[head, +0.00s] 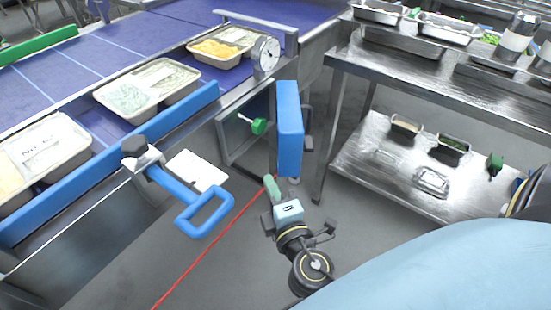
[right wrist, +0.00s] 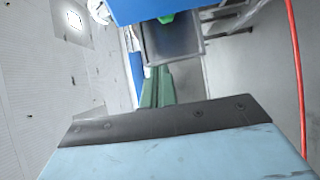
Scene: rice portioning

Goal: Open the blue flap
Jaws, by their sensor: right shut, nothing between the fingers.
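The blue flap (head: 289,130) is an upright blue panel beside the conveyor, at the middle of the head view. It also shows as a blue slab at the top of the right wrist view (right wrist: 165,8). My right gripper (head: 270,184) has green fingers, shut and empty, just below and left of the flap's lower end. In the right wrist view its fingers (right wrist: 157,84) point toward the flap's underside. I cannot tell whether they touch it. My left gripper is not in view.
A blue loop handle (head: 205,212) juts out from the conveyor. A steel rack (head: 375,150) stands to the right. A red cable (head: 213,244) crosses the floor.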

